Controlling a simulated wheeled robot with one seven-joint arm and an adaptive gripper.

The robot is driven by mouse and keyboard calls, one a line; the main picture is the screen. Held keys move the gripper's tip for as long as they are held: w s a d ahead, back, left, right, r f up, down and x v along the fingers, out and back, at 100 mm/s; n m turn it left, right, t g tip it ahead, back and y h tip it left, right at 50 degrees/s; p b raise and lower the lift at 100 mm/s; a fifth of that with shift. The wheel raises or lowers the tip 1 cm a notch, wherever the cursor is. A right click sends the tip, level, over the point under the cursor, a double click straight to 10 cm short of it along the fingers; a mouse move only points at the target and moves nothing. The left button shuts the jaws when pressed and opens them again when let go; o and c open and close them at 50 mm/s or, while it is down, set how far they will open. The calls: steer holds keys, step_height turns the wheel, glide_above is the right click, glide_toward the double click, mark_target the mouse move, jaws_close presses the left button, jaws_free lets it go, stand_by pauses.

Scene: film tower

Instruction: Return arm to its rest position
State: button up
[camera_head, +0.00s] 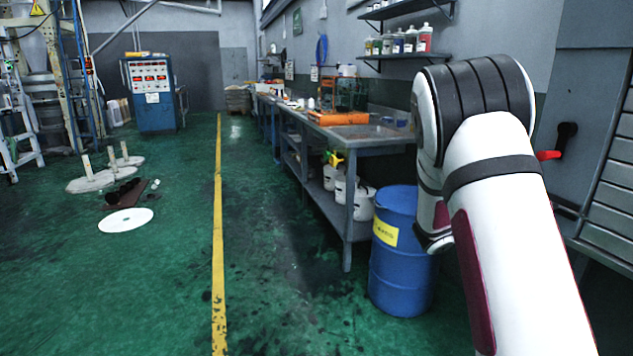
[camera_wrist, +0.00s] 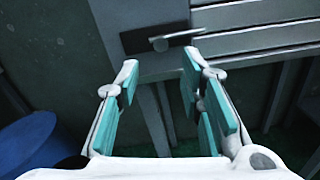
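My gripper (camera_wrist: 158,76) shows in the wrist view with its two fingers and teal pads spread apart. The gap between the pads is empty. Beyond the fingertips is a grey panel with a dark plate and a metal handle (camera_wrist: 176,40); I see no contact with it. In the head view my white arm with black bands is bent on the right side. Its gripper end is not visible there.
A blue barrel (camera_head: 403,262) stands beside my arm, and also shows in the wrist view (camera_wrist: 35,145). A long workbench (camera_head: 372,146) runs along the wall. A grey cabinet with a red-tipped handle (camera_head: 548,155) is at right. The green floor left of the bench is mostly open.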

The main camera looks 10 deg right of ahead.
steer(key=s+a+r+m+g+y, duration=0.2)
steer(key=s+a+m+y, duration=0.2)
steer(key=s+a+m, duration=0.4)
steer(key=s+a+r+m+g+y, duration=0.25)
steer(key=s+a, duration=0.25)
steer(key=s, duration=0.6)
steer(key=s+a+f+m+t+y, duration=0.25)
steer(key=s+a+y, duration=0.45)
steer(key=a, duration=0.7)
steer(key=s+a+f+m+t+y, duration=0.15)
steer(key=s+a+m+y, duration=0.3)
steer(key=s+a, duration=0.75)
step_height(320, 180, up, 24)
steer(key=w+a+t+p, duration=0.1)
steer(key=w+t+p, duration=0.1)
steer(key=p, duration=1.9)
steer(key=shift+w+f+n+t, duration=0.3)
steer(key=shift+n+t, duration=0.15)
steer(key=shift+t, duration=0.3)
steer(key=shift+a, duration=0.1)
